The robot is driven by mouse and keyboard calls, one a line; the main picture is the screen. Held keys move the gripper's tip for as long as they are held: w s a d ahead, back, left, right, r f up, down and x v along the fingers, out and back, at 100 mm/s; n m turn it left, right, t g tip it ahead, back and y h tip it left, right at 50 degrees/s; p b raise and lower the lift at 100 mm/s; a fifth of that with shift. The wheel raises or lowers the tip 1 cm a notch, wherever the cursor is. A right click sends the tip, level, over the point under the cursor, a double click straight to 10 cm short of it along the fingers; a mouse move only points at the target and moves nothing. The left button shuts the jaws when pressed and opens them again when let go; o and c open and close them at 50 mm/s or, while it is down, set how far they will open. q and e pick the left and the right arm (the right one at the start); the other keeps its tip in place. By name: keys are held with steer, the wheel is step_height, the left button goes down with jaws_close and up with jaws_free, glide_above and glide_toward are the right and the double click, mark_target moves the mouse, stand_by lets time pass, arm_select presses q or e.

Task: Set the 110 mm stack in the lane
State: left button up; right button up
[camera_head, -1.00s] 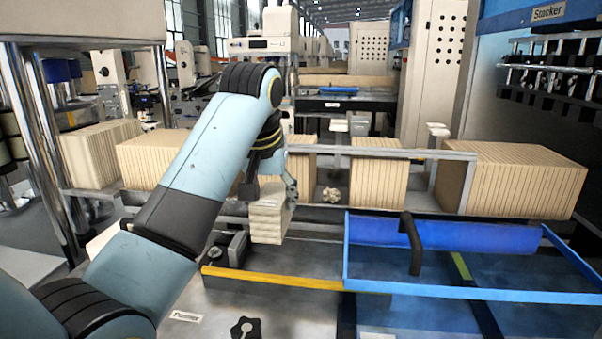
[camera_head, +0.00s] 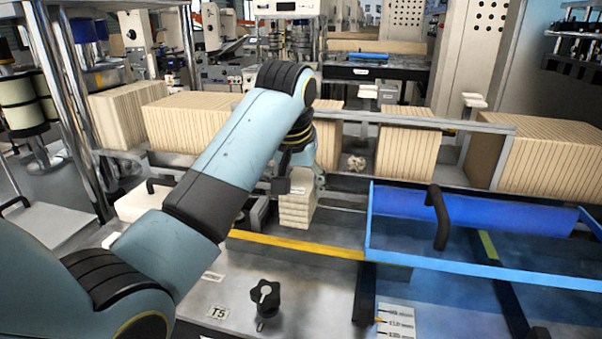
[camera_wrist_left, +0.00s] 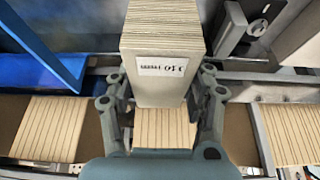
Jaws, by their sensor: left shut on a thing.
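The 110 mm stack (camera_wrist_left: 163,45) is a block of cream layers with a label reading 110 mm, seen in the left wrist view. My left gripper (camera_wrist_left: 163,88) is shut on it, one finger along each side. In the head view the stack (camera_head: 297,205) hangs below my left gripper (camera_head: 300,180), upright, near the rail. The lane (camera_head: 400,120) runs behind it, with cream stacks standing in it and gaps between them. Whether the held stack touches anything below is hard to tell. My right gripper is not in view.
A blue framed guard (camera_head: 470,270) with a black handle (camera_head: 438,215) lies to the right of the held stack. A yellow edge strip (camera_head: 295,245) runs in front. A black knob (camera_head: 265,295) stands on the metal plate. A small crumpled piece (camera_head: 354,162) lies in a lane gap.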

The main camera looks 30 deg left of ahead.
arm_select(q)
steer(key=shift+f, duration=1.35)
steer(key=shift+f+b, duration=0.35)
steer(key=shift+f, duration=1.8)
steer(key=o, duration=1.3)
